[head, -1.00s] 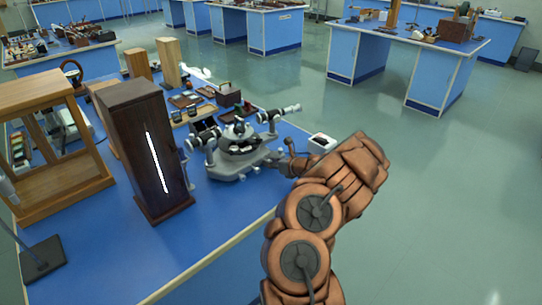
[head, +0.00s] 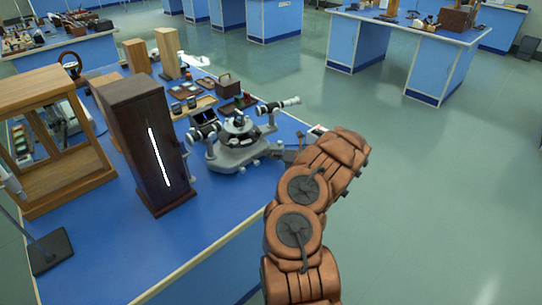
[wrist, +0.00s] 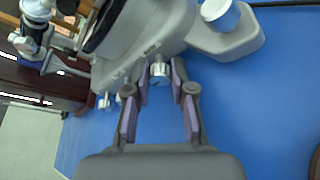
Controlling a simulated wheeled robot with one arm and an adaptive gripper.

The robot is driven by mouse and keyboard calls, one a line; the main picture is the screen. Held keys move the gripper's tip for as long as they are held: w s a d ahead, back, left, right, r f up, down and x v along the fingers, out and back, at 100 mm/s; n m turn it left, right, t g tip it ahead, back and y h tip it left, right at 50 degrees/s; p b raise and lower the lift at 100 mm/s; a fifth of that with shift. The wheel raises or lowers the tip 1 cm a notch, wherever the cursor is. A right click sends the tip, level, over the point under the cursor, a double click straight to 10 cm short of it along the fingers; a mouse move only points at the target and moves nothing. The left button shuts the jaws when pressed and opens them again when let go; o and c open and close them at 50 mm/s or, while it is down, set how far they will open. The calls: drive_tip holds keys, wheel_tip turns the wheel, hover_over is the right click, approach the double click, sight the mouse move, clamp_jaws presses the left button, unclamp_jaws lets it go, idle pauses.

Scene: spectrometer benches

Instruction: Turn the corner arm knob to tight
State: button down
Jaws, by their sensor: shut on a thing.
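The grey spectrometer (head: 236,150) stands near the bench's right edge in the head view, with two telescope-like tubes. Its grey base (wrist: 150,35) fills the top of the wrist view. A small silvery knob (wrist: 159,72) sticks out from under the base, beside printed lettering. My gripper (wrist: 160,84) has its purple-padded fingertips on either side of this knob and is shut on it. Two smaller silvery knobs (wrist: 112,101) show to the left of it. In the head view my brown arm reaches to the spectrometer's right side, and the grip on the knob cannot be made out there.
A dark wooden box with a bright slit (head: 150,145) stands left of the spectrometer. A wooden frame case (head: 45,140) is farther left. Small trays and parts (head: 200,95) lie behind. The blue bench top (wrist: 255,110) is clear right of the knob in the wrist view.

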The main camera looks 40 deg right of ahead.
idle(0.4)
drive_tip(key=c, duration=1.2)
unclamp_jaws()
drive_tip(key=shift+c, duration=0.2)
drive_tip(key=shift+s+d, duration=0.1)
drive_tip(key=v, duration=1.1)
drive_tip(key=shift+s+d, duration=0.1)
drive_tip(key=shift+s, duration=0.3)
